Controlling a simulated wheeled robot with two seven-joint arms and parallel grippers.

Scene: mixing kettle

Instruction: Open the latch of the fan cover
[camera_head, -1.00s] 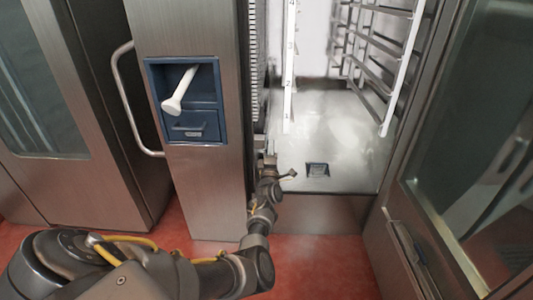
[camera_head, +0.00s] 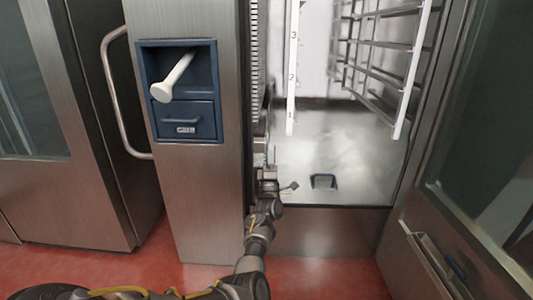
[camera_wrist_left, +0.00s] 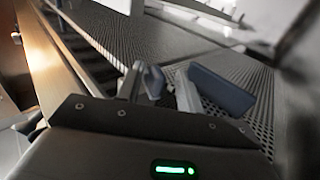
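The fan cover shows in the left wrist view as a dark, finely perforated panel (camera_wrist_left: 150,38). In the head view I see only a thin slatted strip (camera_head: 256,70) along the left inner side of the open cabinet. I cannot make out the latch clearly in either view. My left gripper (camera_head: 279,172) is at the lower left of the cabinet opening, beside the left post. In the left wrist view its two blue-grey fingertips (camera_wrist_left: 184,86) stand apart in front of perforated metal, with nothing visibly held. I cannot tell whether they touch it. My right gripper is out of view.
The steel post (camera_head: 195,200) with a blue recessed panel (camera_head: 182,121) and white lever (camera_head: 172,80) stands left of my arm. A white rack (camera_head: 405,75) hangs inside. The cabinet floor (camera_head: 345,150) is clear except for a drain (camera_head: 323,181). A glass door (camera_head: 480,160) stands open at right.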

